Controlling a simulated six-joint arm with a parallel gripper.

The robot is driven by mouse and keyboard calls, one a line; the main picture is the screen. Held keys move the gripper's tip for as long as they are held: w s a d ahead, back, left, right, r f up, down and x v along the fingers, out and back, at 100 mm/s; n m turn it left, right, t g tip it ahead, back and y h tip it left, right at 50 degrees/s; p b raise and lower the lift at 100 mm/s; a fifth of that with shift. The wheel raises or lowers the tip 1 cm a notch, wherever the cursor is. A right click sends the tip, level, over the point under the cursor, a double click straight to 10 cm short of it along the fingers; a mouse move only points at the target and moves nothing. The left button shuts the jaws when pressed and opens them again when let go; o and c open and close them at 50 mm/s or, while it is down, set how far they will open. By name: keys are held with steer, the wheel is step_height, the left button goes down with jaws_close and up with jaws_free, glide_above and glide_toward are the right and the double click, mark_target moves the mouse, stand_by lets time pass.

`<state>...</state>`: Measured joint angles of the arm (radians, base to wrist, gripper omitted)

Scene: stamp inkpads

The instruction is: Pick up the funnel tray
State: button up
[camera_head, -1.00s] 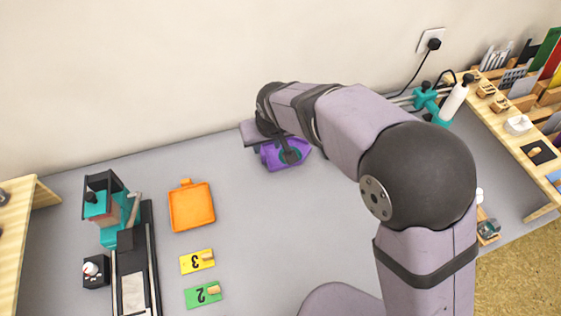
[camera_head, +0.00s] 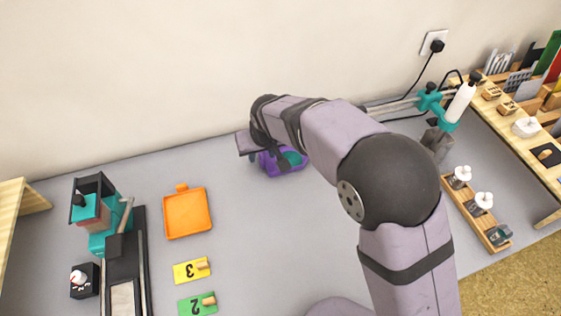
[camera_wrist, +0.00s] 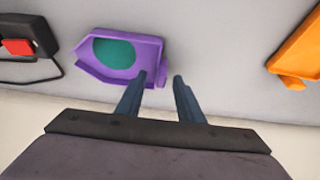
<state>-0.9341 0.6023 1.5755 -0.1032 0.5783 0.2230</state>
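A purple tray with a tapered, funnel-like end and a teal patch inside, which I take for the funnel tray (camera_wrist: 121,75), lies on the grey table. In the head view the funnel tray (camera_head: 287,169) is near the wall, partly hidden by my arm. My gripper (camera_wrist: 162,78) is open in the wrist view, with its two dark fingers apart. The left finger overlaps the tray's near right corner in that picture; the right finger is just beyond it. I cannot tell whether either touches the tray. Nothing is held between the fingers.
An orange tray (camera_head: 187,214) lies left of the funnel tray, with yellow (camera_head: 191,271) and green (camera_head: 198,304) number cards in front. A teal and black press (camera_head: 98,218) stands farther left. A wooden stamp rack (camera_head: 478,213) is at the right. The middle table is clear.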

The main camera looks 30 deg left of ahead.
steer(key=shift+w+a+f, duration=0.15)
steer(key=shift+w+f, duration=0.05)
steer(key=shift+f, duration=0.4)
steer(key=shift+c, duration=0.3)
jaws_close()
steer(key=shift+r, duration=0.15)
